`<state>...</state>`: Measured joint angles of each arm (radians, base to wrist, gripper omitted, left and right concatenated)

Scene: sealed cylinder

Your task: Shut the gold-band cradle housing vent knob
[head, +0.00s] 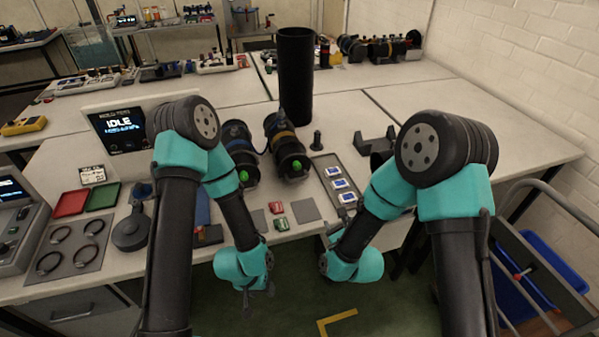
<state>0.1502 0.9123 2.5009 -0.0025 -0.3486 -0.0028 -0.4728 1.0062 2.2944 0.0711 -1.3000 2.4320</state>
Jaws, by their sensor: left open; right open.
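The gold-band housing (283,134) is a dark cylinder lying on the bench near the middle, its near end towards me. A small green knob (296,166) shows on that end; its exact setting is too small to tell. A similar blue-band housing (236,137) lies to its left, with its own green knob (243,176). My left gripper (262,290) is low in front of the bench edge, open and small in view. My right gripper (333,228) is open near the front edge, right of and nearer than the gold-band housing. Neither touches a housing.
A tall black tube (296,75) stands behind the housings. A grey tray (338,178) with blue-and-white items lies to the right, and a grey bracket (375,145) beyond it. Red (71,203) and green (104,196) trays, a monitor (120,128) and a ring mat (72,248) are left.

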